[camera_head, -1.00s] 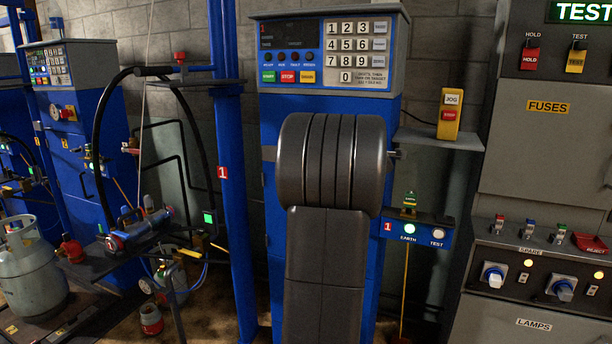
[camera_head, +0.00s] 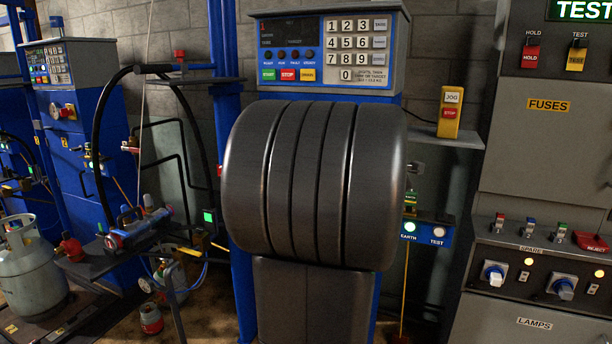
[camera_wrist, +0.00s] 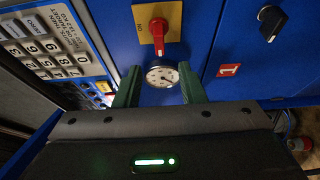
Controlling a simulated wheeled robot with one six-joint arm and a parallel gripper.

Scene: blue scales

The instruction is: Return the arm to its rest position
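My arm's thick dark grey ribbed link (camera_head: 312,185) fills the middle of the head view, in front of the blue scale cabinet (camera_head: 376,300). It hides most of the cabinet below its keypad panel. My gripper is hidden in the head view. In the wrist view my gripper (camera_wrist: 159,70) shows two dark green fingers, spread apart with nothing between them. Beyond the gap are a round white gauge (camera_wrist: 162,77) and a red rotary switch (camera_wrist: 158,30) on a yellow plate. The fingers look apart from the cabinet face, though the exact distance is unclear.
The keypad panel (camera_head: 329,55) is above my arm. A shelf (camera_head: 440,136) with a yellow jog box (camera_head: 450,112) is to its right. A grey fuse cabinet (camera_head: 545,140) stands far right. A black hose (camera_head: 100,140) and a gas cylinder (camera_head: 30,270) are at left.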

